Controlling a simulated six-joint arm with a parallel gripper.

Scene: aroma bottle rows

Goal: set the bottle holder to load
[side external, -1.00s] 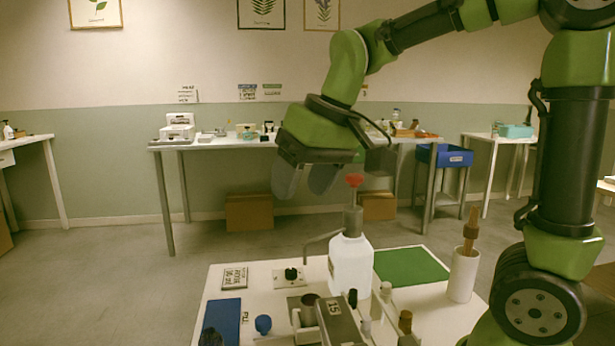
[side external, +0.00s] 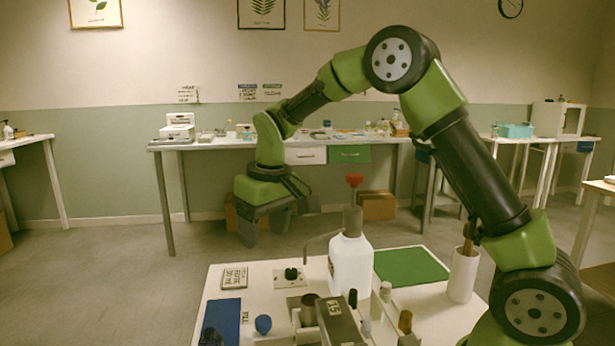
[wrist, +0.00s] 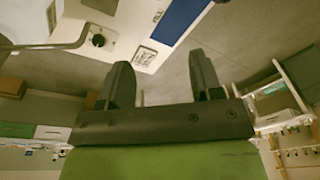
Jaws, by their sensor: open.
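My gripper (side external: 264,225) is open and empty, fingers pointing down, beyond the back edge of the white work table. In the wrist view my gripper (wrist: 160,65) shows two dark spread fingers with nothing between. A dark cylindrical holder (side external: 309,309) stands at the table's front middle; its setting cannot be read. A black knob (side external: 291,273) sits on a pale plate behind it. In the wrist view the knob (wrist: 98,40) is left of the fingers. A printed card (side external: 234,278) lies left of the knob; its text is unclear.
Open floor lies behind the table.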

